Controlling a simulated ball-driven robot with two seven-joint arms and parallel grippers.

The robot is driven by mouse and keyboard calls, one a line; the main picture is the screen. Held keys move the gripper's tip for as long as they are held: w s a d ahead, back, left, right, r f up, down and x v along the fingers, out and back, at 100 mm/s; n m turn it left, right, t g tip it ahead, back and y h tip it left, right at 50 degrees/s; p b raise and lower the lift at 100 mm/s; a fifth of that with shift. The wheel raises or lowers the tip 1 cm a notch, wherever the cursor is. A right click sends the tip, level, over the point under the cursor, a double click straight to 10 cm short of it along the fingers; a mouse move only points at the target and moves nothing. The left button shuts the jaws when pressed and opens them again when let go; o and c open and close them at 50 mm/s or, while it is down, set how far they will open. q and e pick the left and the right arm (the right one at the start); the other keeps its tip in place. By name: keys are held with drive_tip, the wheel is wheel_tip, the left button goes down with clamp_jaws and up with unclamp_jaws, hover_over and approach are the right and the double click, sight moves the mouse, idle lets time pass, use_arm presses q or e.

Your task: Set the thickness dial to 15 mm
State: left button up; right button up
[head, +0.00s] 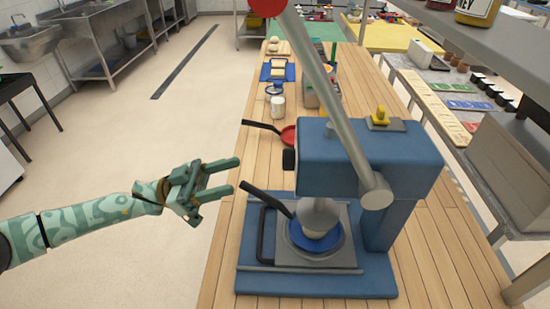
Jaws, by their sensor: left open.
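A blue press (330,155) stands on the wooden table. A dark round knob (288,159) sticks out from the left side of its head; it may be the thickness dial, but no marks or setting can be read. My left gripper (233,176) is open and empty, left of the press and just short of the knob, with its fingers pointing right. A small yellow piece (380,116) sits on a grey plate on top of the head. My right gripper is not in view.
A long grey lever (325,85) with a red ball slants over the press.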

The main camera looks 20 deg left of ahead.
sight(288, 160)
use_arm(q)
drive_tip(key=p+x, duration=0.1)
drive_tip(key=x, duration=0.9)
drive_tip(key=shift+d, duration=0.4)
drive_tip(key=c, duration=1)
